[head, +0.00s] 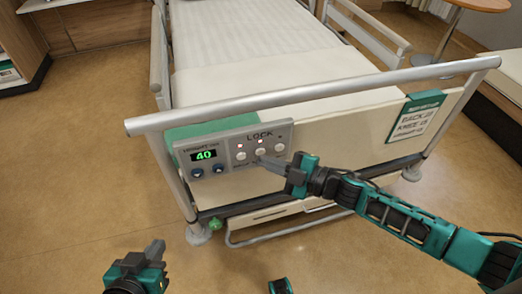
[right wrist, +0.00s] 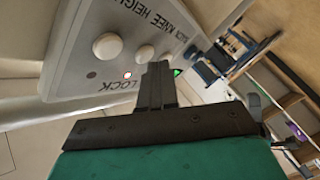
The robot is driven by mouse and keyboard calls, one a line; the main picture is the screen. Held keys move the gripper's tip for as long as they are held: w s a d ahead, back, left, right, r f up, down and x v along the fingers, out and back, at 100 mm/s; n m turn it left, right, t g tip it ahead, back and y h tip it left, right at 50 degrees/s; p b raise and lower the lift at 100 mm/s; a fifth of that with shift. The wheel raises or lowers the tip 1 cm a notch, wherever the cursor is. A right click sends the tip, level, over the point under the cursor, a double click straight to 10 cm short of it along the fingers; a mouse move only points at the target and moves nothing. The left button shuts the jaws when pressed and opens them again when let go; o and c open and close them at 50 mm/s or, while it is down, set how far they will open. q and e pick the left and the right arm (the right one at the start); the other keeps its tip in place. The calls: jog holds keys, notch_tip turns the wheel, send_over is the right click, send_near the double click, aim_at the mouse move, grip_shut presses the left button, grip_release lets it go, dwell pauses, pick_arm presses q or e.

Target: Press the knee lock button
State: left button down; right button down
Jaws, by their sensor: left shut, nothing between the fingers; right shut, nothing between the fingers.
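The grey control panel (head: 215,180) on the bed's footboard has a row of three round white buttons under the word LOCK. The middle one, the knee lock button (head: 260,152), has a lit red lamp above it. It also shows in the right wrist view (right wrist: 145,53). The left button (head: 241,156) has a lit red lamp too; the right button's lamp looks unlit. My right gripper (head: 263,160) is shut and empty, its tip at the middle button's lower edge; contact is unclear. My left gripper (head: 156,248) is shut and empty, low and away from the bed.
A green display (head: 204,155) reads 40, with two dark blue knobs (head: 208,171) below it. A metal rail (head: 310,92) runs above the panel. A green-and-white card (head: 415,117) hangs at the footboard's right. The floor at left is clear.

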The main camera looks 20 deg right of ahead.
jog(key=shift+s, duration=0.4)
jog(key=shift+s+d+p, duration=0.1)
jog(key=shift+s+p, duration=1)
jog(key=shift+s, duration=1.4)
jog(key=s+r+p, duration=0.2)
jog(key=s+p, duration=0.2)
jog(key=s, duration=0.4)
